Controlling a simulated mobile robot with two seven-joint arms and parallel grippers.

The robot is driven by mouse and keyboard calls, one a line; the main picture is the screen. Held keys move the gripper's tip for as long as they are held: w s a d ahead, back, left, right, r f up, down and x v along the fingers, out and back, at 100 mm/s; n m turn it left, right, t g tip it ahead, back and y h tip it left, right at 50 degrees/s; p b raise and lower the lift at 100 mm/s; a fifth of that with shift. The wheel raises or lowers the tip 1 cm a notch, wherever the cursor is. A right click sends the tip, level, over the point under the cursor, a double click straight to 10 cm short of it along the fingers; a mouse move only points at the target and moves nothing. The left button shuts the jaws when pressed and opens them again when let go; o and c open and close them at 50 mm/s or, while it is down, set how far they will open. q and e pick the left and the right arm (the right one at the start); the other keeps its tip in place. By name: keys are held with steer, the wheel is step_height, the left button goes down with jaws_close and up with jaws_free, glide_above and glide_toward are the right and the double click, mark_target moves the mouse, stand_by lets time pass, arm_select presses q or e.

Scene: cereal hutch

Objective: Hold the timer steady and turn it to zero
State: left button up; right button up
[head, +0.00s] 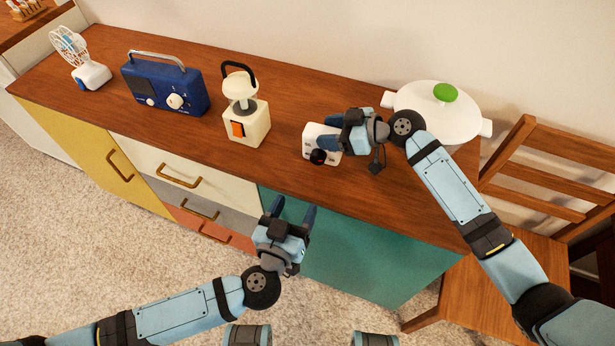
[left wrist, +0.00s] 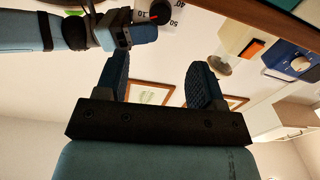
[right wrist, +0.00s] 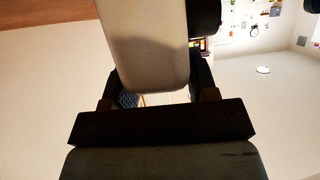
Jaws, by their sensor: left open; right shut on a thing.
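The timer (head: 312,139) is a small white box with a black knob (head: 318,157) on its front, standing on the wooden hutch top. In the left wrist view the timer's knob (left wrist: 160,11) shows a red mark, with the numbers 50 and 40 beside it. My right gripper (head: 338,130) is shut on the timer's body from the right. In the right wrist view the timer's pale body (right wrist: 146,45) fills the space between the fingers. My left gripper (head: 289,212) is open and empty, in front of the hutch and lower than its top, apart from the timer.
A white juicer-like appliance with an orange switch (head: 238,129) stands left of the timer. A blue radio (head: 150,88) and a white fan (head: 88,72) stand farther left. A white pot with a green knob (head: 425,112) is behind my right gripper. A wooden chair (head: 540,200) is at right.

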mark_target(316, 161)
arm_select(q)
steer(key=x, duration=1.2)
